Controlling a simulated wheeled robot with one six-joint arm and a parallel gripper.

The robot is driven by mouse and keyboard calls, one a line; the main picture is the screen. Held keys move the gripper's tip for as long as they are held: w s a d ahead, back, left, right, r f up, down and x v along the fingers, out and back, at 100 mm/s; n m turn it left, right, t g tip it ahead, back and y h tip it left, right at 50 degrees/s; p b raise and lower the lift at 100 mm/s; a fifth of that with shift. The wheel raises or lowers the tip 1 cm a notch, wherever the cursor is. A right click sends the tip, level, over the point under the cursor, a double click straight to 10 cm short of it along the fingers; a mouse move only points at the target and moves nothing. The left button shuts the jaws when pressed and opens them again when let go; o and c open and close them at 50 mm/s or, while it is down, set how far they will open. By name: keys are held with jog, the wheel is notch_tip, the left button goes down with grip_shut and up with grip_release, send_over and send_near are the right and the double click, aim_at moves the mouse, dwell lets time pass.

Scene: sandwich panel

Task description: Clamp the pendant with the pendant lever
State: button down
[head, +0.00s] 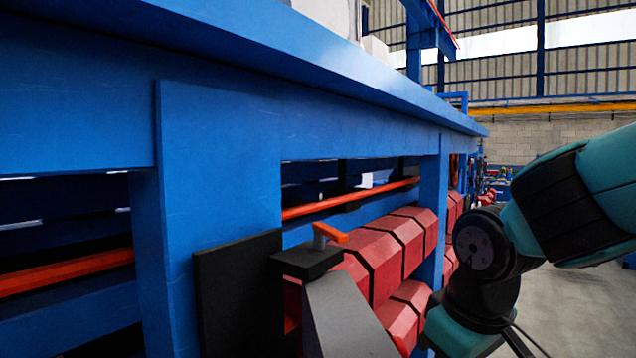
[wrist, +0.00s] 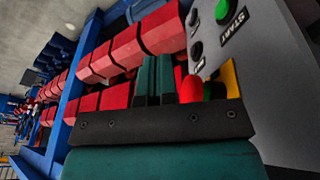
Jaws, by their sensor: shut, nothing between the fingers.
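The pendant (head: 345,318) is a grey box at the bottom centre of the head view, seen from its side. A black clamp block (head: 305,261) sits at its top, and the orange pendant lever (head: 331,233) stands on the block, its handle pointing right. In the wrist view the pendant (wrist: 275,85) shows its face at the right, with a green START button (wrist: 222,11), black knobs and a red knob (wrist: 191,89) on yellow. My gripper (wrist: 158,66) is shut and empty, its teal fingers beside the pendant's edge. Its fingers are hidden in the head view. The lever is not clear in the wrist view.
A blue machine frame (head: 220,140) with a long overhanging beam fills the left. A black plate (head: 238,297) stands left of the pendant. Rows of red blocks (head: 378,258) lie behind it. Open floor (head: 545,300) lies at the right.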

jog(key=w+a+r+m+t+h+p, duration=0.1)
jog(key=w+a+r+t+h+p, duration=0.15)
jog(key=w+r, duration=0.4)
jog(key=w+a+r+t+h+p, duration=0.1)
jog(key=w+a+r+h+p, duration=0.2)
jog(key=r, duration=0.7)
jog(key=s+a+r+m+y, duration=0.1)
jog(key=s+a+r, duration=0.2)
jog(key=a, duration=0.4)
jog(key=s+a+r+y, duration=0.1)
jog(key=s+a+r, duration=0.25)
jog(key=a, duration=0.25)
jog(key=b, duration=0.5)
send_over(322, 288)
jog(key=shift+h, duration=0.25)
jog(key=f, duration=0.8)
jog(key=shift+a, duration=0.2)
jog(key=shift+d, duration=0.1)
jog(key=shift+d+f, duration=0.1)
jog(key=shift+d, duration=0.05)
jog(key=shift+b, duration=0.45)
